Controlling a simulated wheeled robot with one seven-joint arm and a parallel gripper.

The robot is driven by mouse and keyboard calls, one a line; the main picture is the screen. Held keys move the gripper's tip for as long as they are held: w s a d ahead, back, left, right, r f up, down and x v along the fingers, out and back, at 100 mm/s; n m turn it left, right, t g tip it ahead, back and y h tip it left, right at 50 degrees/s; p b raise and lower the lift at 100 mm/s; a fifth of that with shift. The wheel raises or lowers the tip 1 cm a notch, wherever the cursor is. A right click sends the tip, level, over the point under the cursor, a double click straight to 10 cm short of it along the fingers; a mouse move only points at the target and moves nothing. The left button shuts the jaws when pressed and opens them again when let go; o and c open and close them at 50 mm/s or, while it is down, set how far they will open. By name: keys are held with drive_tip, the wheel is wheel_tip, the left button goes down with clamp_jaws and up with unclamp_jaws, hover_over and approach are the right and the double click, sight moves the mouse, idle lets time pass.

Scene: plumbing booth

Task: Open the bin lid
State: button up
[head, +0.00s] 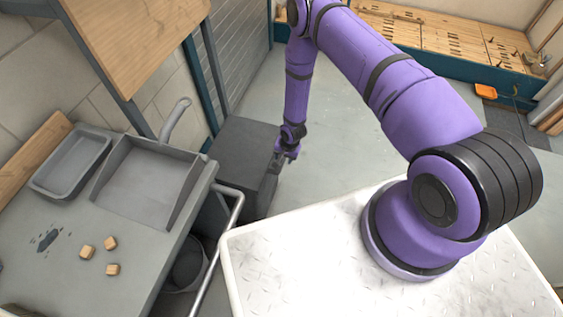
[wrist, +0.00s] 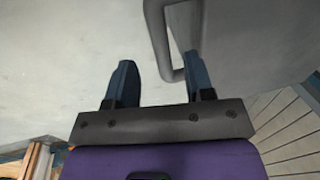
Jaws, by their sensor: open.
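The bin appears to be the dark grey box (head: 240,150) on the floor beside the counter in the head view. My gripper (head: 280,160) is at its right-hand side, small and dark there, so contact cannot be told from that view. In the wrist view my gripper (wrist: 162,78) is open, with its two fingers apart. A grey bent handle (wrist: 157,40) reaches down from the top edge, and its lower end lies between the fingertips, close to the right finger. The jaws are not closed on it. The lid's seam is not clear.
A grey counter (head: 75,255) with a tray (head: 70,165), a dustpan-like pan (head: 150,180) and small wooden blocks stands left of the bin. A metal rail (head: 222,230) runs along its edge. Open floor (head: 335,130) lies right of the bin.

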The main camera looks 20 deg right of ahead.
sight(282, 163)
drive_tip(key=shift+w+a+f, duration=0.15)
drive_tip(key=shift+a+f, duration=0.05)
drive_tip(key=shift+f, duration=1.05)
drive_tip(key=shift+w+a+f, duration=0.1)
drive_tip(key=shift+a+f, duration=0.1)
drive_tip(key=shift+f, duration=1.05)
clamp_jaws()
